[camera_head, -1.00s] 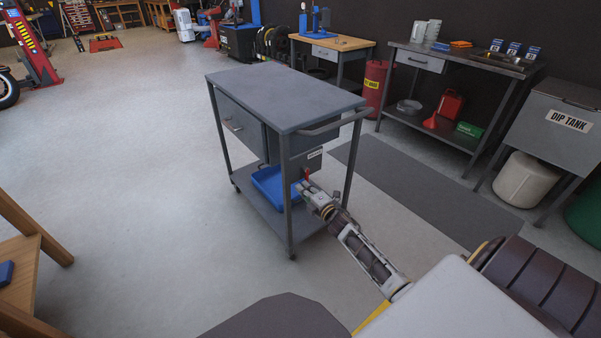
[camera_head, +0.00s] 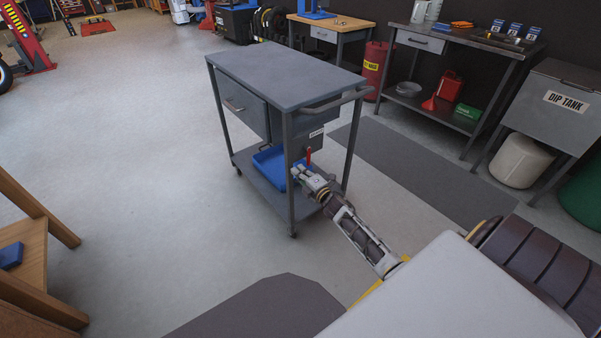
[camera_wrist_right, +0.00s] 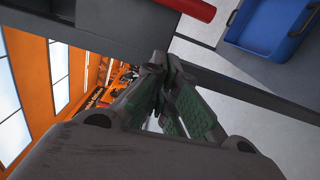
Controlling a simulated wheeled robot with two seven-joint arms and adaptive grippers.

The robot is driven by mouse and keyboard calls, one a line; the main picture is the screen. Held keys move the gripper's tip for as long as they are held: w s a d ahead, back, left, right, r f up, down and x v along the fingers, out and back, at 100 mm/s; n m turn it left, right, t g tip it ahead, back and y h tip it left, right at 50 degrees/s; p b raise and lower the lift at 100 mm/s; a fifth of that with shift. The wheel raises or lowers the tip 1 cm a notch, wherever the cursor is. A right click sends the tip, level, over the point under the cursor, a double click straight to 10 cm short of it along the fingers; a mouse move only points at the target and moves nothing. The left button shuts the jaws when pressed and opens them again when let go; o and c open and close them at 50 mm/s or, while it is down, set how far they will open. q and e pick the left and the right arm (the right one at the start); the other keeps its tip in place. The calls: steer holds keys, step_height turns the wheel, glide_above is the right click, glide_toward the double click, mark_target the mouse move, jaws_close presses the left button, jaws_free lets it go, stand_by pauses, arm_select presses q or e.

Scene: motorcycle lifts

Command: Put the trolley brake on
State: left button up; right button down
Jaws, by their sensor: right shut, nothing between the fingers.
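The grey trolley (camera_head: 285,72) stands on the floor in the middle of the head view. A small red lever (camera_head: 308,156) sticks up below a grey box with a white label (camera_head: 316,132) on the trolley's near end. My right gripper (camera_head: 298,171) is shut and empty, just below and left of the lever, beside the trolley's corner post. In the right wrist view its closed fingertips (camera_wrist_right: 160,62) are clear, with the red lever (camera_wrist_right: 188,7) at the top edge, apart from them. My left gripper is out of view.
A blue tray (camera_head: 268,167) lies on the trolley's lower shelf, close to my right gripper; it also shows in the wrist view (camera_wrist_right: 268,28). A dark mat (camera_head: 410,172) lies to the right. A dip tank (camera_head: 562,105) stands at far right. The floor left of the trolley is clear.

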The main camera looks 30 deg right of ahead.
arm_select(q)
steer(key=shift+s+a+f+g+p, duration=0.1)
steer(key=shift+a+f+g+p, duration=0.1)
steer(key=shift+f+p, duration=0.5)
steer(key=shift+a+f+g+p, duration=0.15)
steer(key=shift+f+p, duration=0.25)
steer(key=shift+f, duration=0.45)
arm_select(e)
steer(key=s, duration=1)
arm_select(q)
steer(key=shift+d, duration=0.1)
arm_select(e)
steer(key=shift+d, duration=0.1)
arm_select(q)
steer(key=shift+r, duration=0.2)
arm_select(e)
steer(key=shift+m+h, duration=0.3)
steer(key=shift+m, duration=0.1)
